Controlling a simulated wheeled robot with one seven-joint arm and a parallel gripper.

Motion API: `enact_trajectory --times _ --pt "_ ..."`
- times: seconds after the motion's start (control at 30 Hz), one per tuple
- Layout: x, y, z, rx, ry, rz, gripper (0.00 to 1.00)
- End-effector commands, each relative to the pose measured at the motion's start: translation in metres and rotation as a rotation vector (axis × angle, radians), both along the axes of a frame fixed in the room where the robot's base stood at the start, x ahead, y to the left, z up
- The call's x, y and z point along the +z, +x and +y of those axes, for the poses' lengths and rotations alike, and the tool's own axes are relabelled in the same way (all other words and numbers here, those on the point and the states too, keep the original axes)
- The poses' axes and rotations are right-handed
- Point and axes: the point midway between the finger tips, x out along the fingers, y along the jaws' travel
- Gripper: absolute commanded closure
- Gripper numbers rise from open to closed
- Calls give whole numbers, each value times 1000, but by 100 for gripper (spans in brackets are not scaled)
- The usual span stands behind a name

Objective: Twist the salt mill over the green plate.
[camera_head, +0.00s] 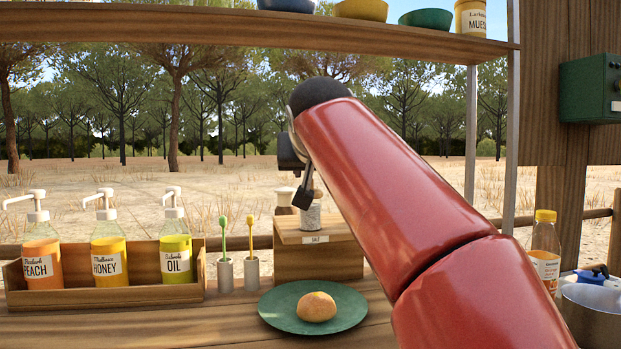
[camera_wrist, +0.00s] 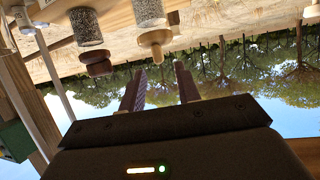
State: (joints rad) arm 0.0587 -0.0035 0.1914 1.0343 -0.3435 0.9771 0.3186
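The salt mill (camera_head: 311,217) stands upright on a wooden stand labelled SALT, partly hidden by my gripper in the head view. In the wrist view, which is upside down, its clear speckled body and pale wooden knob (camera_wrist: 153,40) are just beyond my fingertips. My gripper (camera_wrist: 160,68) is open and empty, its two dark fingers apart and roughly lined up with the knob. In the head view my gripper (camera_head: 304,195) is at the mill's top; contact cannot be told. The green plate (camera_head: 275,309) lies on the counter in front of the stand, with a bread roll (camera_head: 316,307) on it.
A dark-topped mill (camera_wrist: 88,30) stands beside the salt mill in the wrist view. The wooden stand (camera_head: 300,262) sits behind the plate. Left are two cups (camera_head: 251,273) with utensils and a pump-bottle crate (camera_head: 120,298). A juice bottle (camera_head: 545,250) and metal pot (camera_head: 596,315) are right.

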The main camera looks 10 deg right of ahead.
Motion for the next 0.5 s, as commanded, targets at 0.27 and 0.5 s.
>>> enact_trajectory --times 0.27,0.5 --pt "8 -19 4 0 0 1 67" --pt "7 -19 3 0 0 0 67"
